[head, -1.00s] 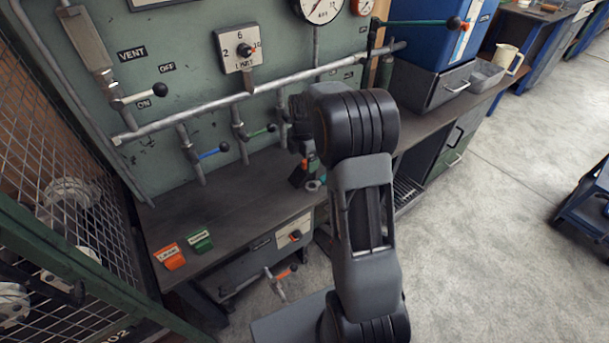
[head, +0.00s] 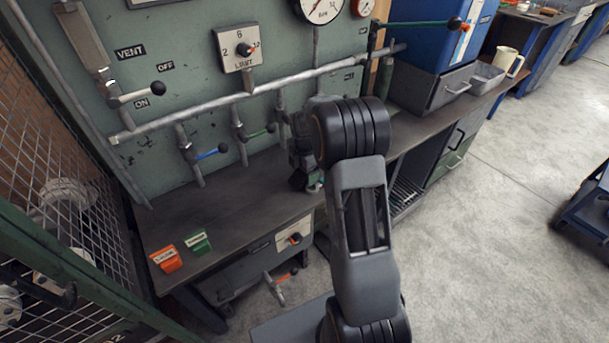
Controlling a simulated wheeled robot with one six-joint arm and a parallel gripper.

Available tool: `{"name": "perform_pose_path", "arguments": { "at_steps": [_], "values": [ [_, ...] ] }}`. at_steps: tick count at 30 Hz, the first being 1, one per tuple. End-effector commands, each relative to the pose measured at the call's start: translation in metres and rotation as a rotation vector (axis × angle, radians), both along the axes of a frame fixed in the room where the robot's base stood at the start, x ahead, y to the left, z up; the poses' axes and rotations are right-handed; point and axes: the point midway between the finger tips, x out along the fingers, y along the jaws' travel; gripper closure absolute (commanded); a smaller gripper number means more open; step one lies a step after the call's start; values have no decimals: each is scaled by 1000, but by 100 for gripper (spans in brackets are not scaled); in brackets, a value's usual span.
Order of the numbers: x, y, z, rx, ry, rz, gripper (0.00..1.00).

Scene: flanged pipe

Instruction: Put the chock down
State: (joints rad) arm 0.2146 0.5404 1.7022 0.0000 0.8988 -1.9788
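My gripper (head: 304,181) is dark and small in the head view, low over the right part of the workbench top (head: 236,208). My own arm hides part of it, and its fingers are too dark to tell open from shut. A small green and pale patch (head: 316,182) shows right beside the gripper; I cannot tell whether it is held, or whether it is the chock. No chock can be made out for certain. An orange labelled block (head: 167,259) and a green labelled block (head: 198,243) sit at the bench's front left, apart from the gripper.
A green panel with pipes and lever valves stands behind the bench; the blue-handled valve (head: 211,153) and green-handled valve (head: 258,132) jut toward me. A mesh cage (head: 60,190) is at left. The bench middle is clear. A grey bin and cream mug (head: 508,61) stand further right.

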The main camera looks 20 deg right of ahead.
Motion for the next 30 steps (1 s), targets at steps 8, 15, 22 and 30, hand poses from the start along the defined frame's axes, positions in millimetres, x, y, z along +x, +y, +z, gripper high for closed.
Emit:
{"name": "perform_pose_path", "arguments": {
  "at_steps": [8, 15, 22, 30],
  "values": [
    [0, 0, 0, 0, 0, 0, 49],
    [0, 0, 0, 0, 0, 0, 72],
    [0, 0, 1, 0, -1, 0, 76],
    [1, 0, 22, 0, -3, 0, 76]
  ]
}}
